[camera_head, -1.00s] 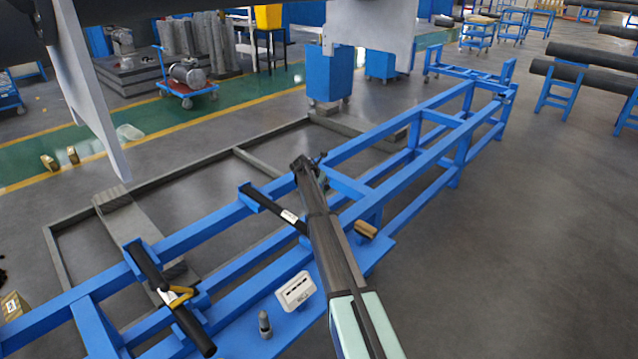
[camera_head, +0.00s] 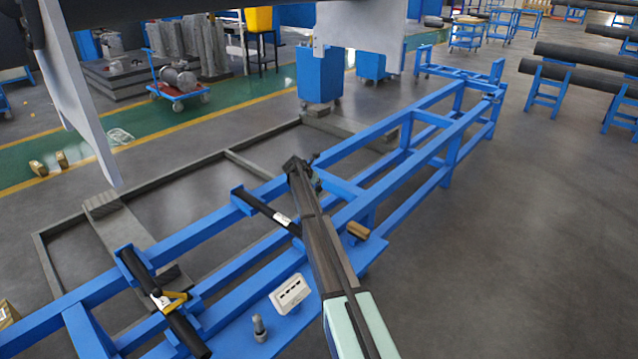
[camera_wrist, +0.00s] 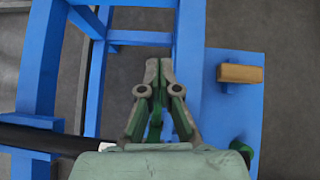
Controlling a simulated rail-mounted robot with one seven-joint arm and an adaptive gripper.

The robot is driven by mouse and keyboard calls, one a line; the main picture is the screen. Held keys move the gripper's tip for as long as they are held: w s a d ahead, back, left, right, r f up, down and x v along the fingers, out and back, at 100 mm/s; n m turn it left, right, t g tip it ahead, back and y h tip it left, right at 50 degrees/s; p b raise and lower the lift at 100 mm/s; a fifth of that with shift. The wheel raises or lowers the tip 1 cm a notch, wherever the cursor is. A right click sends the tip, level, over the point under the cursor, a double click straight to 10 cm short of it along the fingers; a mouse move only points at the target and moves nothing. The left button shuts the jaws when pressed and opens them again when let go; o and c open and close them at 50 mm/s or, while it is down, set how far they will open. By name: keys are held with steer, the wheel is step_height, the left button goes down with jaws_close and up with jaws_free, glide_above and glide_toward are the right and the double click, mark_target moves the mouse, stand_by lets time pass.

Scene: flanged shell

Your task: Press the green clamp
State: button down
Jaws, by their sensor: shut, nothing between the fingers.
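My gripper (camera_wrist: 160,68) points down over the blue frame in the wrist view, its two grey-green fingers together with nothing held. A bright green part (camera_wrist: 155,126), possibly the green clamp, shows between and behind the fingers, mostly hidden by them and the gripper body. Another dark green piece (camera_wrist: 243,151) shows at the lower right on the blue plate. I cannot tell whether the fingers touch any green part. In the head view, my arm hides most of this area, and the clamp cannot be made out clearly.
The blue frame (camera_head: 420,165) runs from lower left to upper right. A brown block (camera_head: 357,230) sits on the blue plate, right of the fingers in the wrist view (camera_wrist: 240,73). Black bars (camera_head: 265,210) lie across the rails. A white box (camera_head: 290,293) stands near my arm.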

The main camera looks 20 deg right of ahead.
step_height(320, 180, up, 12)
steer(key=d+b, duration=0.1)
steer(key=b, duration=0.1)
steer(key=shift+s+b, duration=0.35)
steer(key=shift+s, duration=0.05)
